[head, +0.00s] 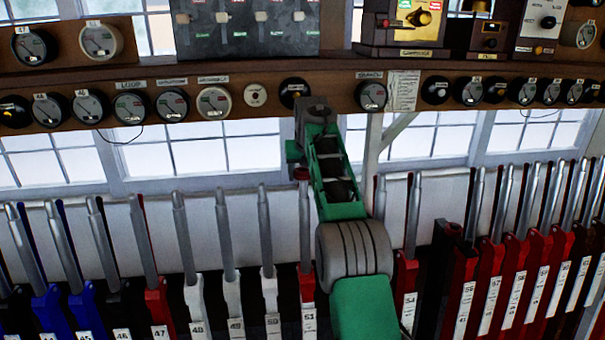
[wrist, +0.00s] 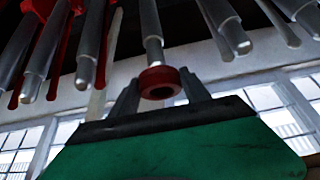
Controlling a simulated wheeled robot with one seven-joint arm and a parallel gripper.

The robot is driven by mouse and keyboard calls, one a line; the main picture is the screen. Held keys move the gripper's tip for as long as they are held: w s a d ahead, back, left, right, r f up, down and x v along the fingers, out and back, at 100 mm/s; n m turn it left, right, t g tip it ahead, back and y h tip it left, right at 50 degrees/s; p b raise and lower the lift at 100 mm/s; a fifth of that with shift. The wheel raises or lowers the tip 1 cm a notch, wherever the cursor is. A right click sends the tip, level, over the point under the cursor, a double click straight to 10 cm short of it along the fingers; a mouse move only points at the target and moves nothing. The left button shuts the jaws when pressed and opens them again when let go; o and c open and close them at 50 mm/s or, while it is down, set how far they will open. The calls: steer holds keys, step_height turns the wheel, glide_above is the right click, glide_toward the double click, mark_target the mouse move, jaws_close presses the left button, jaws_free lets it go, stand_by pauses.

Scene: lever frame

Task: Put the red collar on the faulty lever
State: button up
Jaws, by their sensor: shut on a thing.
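The red collar (head: 301,173) is at the top end of the lever labelled 51 (head: 305,225). No mark showing which lever is faulty is visible. My green arm hides the levers just right of 51.
Steel-handled levers stand close on both sides, such as lever 50 (head: 265,225) on the left and lever 54 (head: 412,225) on the right. A wooden shelf (head: 240,78) with dials runs above and behind. Windows lie behind the levers.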

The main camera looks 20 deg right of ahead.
mark_target(304, 183)
steer(key=shift+s+f+b, duration=0.1)
steer(key=shift+f+b, duration=0.5)
steer(key=shift+f, duration=0.05)
steer(key=shift+s+f+b, duration=0.15)
steer(key=shift+f+b, duration=0.55)
steer(key=shift+b, duration=0.05)
steer(key=shift+f+b, duration=0.35)
steer(key=shift+b, duration=0.05)
steer(key=shift+s+f+b, duration=0.1)
steer(key=shift+f+b, duration=0.25)
steer(key=shift+a, duration=0.1)
steer(key=o, duration=1.5)
steer(key=shift+o, duration=0.3)
